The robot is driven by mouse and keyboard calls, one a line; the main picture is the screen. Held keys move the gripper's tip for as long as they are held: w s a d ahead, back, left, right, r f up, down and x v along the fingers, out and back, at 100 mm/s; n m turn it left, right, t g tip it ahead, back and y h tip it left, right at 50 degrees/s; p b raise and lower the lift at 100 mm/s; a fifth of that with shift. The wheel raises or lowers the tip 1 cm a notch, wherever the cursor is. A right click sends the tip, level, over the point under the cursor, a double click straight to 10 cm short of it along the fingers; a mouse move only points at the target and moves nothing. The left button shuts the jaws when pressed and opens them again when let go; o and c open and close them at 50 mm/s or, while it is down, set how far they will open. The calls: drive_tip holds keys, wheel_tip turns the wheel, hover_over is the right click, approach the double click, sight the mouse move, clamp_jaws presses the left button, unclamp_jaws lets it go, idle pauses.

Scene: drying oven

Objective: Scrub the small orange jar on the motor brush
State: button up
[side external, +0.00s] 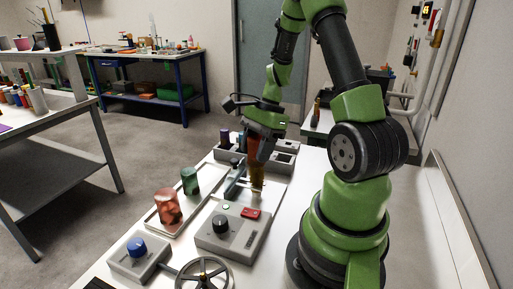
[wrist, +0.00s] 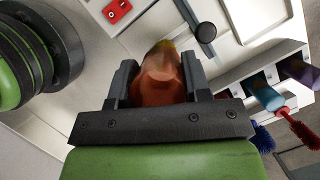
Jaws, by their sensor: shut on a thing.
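The small orange jar (wrist: 160,82) is held between the two fingers of my gripper (wrist: 158,78) in the wrist view. In the side view my gripper (side external: 262,148) points down over the bench, and the orange jar (side external: 253,152) shows partly behind its finger. A yellow-brown brush (side external: 257,178) stands upright directly below the jar. Its yellowish tip also shows at the far end of the jar in the wrist view (wrist: 165,45). Jar and brush appear to meet, but the jar's mouth is hidden and I cannot tell how far the brush is inside.
A grey control box (side external: 232,232) with a black knob and red switch is in front. A red-orange jar (side external: 168,207) and a green jar (side external: 190,180) stand on a tray at left. A compartment rack (side external: 285,158) is behind. A blue-knob box (side external: 138,255) and handwheel (side external: 204,275) are nearer.

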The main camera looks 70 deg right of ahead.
sight(257, 167)
drive_tip(key=shift+f, duration=0.1)
idle(0.3)
drive_tip(key=shift+f, duration=3.25)
drive_tip(key=shift+r, duration=0.65)
drive_tip(key=shift+r, duration=3.35)
